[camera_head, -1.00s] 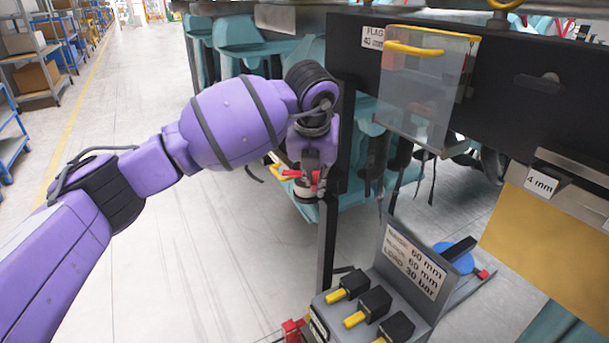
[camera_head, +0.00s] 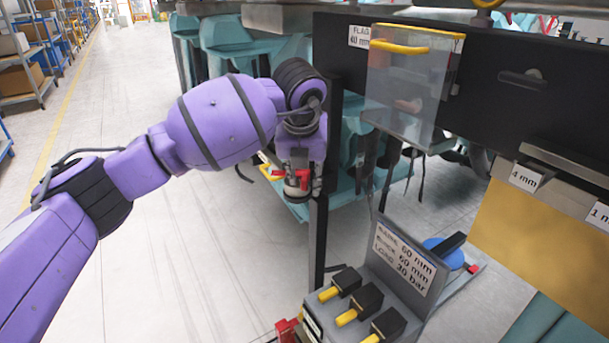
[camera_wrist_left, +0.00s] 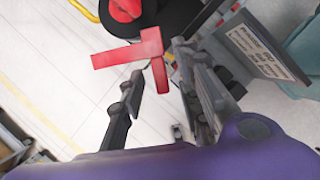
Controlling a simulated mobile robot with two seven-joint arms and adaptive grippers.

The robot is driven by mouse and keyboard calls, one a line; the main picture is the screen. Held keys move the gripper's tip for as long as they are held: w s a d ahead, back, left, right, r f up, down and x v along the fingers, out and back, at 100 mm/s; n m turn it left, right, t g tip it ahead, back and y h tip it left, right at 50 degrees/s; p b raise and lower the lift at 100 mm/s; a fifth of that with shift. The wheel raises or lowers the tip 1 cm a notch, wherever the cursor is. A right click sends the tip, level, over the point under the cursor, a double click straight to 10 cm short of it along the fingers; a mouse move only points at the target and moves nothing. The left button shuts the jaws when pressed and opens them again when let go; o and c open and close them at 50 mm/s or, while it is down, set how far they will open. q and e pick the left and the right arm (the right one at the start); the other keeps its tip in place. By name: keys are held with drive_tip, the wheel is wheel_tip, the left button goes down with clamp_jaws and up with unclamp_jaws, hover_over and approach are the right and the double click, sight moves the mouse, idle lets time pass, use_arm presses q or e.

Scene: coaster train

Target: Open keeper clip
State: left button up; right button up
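A red T-shaped piece, which may be the keeper clip, shows in the left wrist view (camera_wrist_left: 128,56) beside a black round part with a red centre (camera_wrist_left: 125,10). My left gripper (camera_wrist_left: 158,68) is open, with its two dark fingers apart. One arm of the red piece reaches into the space between the fingertips; I cannot tell whether they touch it. In the head view my left gripper (camera_head: 299,184) points down by the black post (camera_head: 319,235), with red parts showing at its fingers. My wrist hides much of this spot. My right gripper is not in view.
A grey control box (camera_head: 355,317) with yellow-tipped black switches and a label plate (camera_head: 404,258) stands right of the post. A clear panel with yellow edging (camera_head: 405,90) hangs on the black beam (camera_head: 480,110). Teal seats (camera_head: 250,50) are behind. Open floor (camera_head: 170,270) lies to the left.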

use_arm(q)
drive_tip(key=v, duration=1.1)
drive_tip(key=shift+s+r, duration=0.2)
drive_tip(key=shift+r, duration=0.15)
